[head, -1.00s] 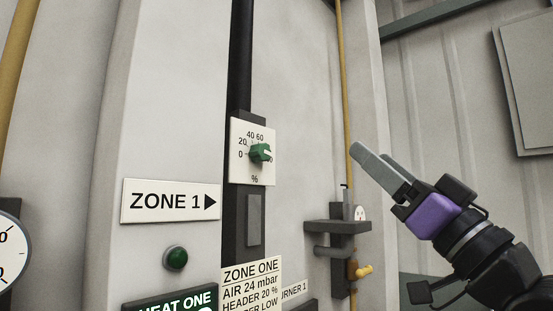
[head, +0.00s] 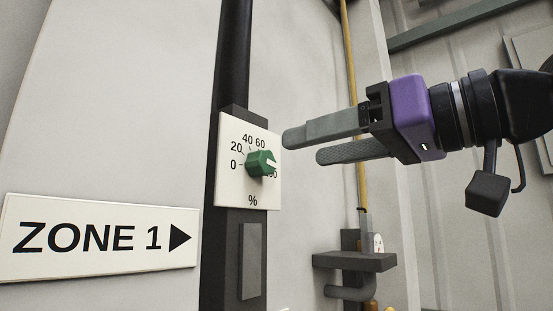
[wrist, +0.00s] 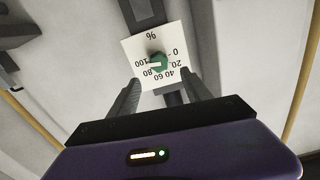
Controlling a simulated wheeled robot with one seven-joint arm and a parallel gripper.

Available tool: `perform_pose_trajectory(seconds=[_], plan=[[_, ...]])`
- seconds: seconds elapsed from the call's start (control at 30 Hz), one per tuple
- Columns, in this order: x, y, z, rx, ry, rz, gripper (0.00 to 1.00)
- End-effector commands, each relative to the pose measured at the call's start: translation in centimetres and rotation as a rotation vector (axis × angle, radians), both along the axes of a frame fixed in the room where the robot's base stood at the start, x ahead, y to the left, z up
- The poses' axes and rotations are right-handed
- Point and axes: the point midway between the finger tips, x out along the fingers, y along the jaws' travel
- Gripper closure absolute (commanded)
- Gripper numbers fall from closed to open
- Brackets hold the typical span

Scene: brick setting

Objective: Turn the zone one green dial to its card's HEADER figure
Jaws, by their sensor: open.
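The green dial (head: 261,163) sits on a white plate (head: 230,190) marked 0, 20, 40, 60 and on, with % below. Its white pointer faces right, toward the high end. In the wrist view the dial (wrist: 158,62) appears upside down, its pointer near 100. My gripper (head: 305,148) is open and empty, fingers pointing left at the dial from the right, apart from it. In the wrist view the gripper (wrist: 160,86) has the dial between and beyond its fingertips. The zone one card is out of view now; a second ago it read HEADER 20 %.
A ZONE 1 arrow sign (head: 95,238) is on the pale wall at left. A dark post (head: 215,255) carries the dial plate. A grey bracket (head: 355,262) and a yellow pipe (head: 349,60) stand to the right, below and behind my gripper.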

Motion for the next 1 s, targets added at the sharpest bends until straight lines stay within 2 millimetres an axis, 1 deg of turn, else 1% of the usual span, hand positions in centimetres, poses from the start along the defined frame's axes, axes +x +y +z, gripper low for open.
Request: perform_pose_trajectory(seconds=[0.17, 0.4, 0.5, 0.67, 0.9, 0.93, 1.0], plan=[[1.4, 1.3, 0.1, 0.004, 0.010, -0.001, 0.43], [4.0, 3.9, 0.1, 0.004, 0.007, -0.001, 0.43], [4.7, 4.7, 0.1, 0.005, 0.006, 0.001, 0.43], [5.4, 5.3, 0.0, 0.006, 0.005, -0.001, 0.43], [5.5, 5.4, 0.0, 0.006, 0.004, -0.001, 0.43], [5.5, 5.4, 0.0, 0.006, 0.004, -0.001, 0.45], [5.5, 5.4, 0.0, 0.006, 0.004, -0.001, 0.59]])
